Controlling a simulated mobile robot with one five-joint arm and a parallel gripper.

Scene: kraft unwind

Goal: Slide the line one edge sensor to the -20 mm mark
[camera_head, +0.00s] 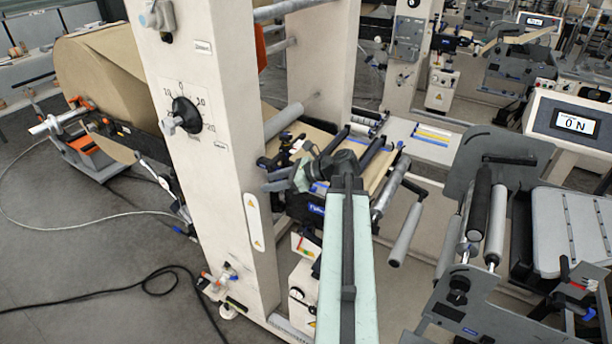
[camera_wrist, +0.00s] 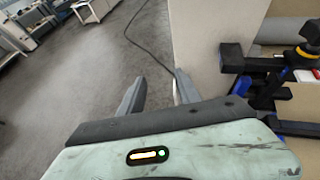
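The edge sensor assembly, a black bracket with blue parts (camera_head: 270,161), sits by the brown web just right of the cream column. In the wrist view its black bracket (camera_wrist: 258,64) and a yellow-and-black knob (camera_wrist: 308,45) are at the upper right. No -20 mm mark on it can be read. My gripper (camera_head: 277,180) is dark and points left, close to the bracket in the head view; my arm partly hides the area. In the wrist view my gripper (camera_wrist: 160,92) has its fingers apart with nothing between them, left of the bracket, over the floor and column edge.
The cream column (camera_head: 235,245) stands close to my gripper and carries a black dial (camera_head: 185,114). A large kraft roll (camera_head: 95,75) is behind it. Rollers (camera_head: 405,235) stand right of my arm. A tilted display (camera_head: 577,123) is far right. Floor at left has loose cables.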

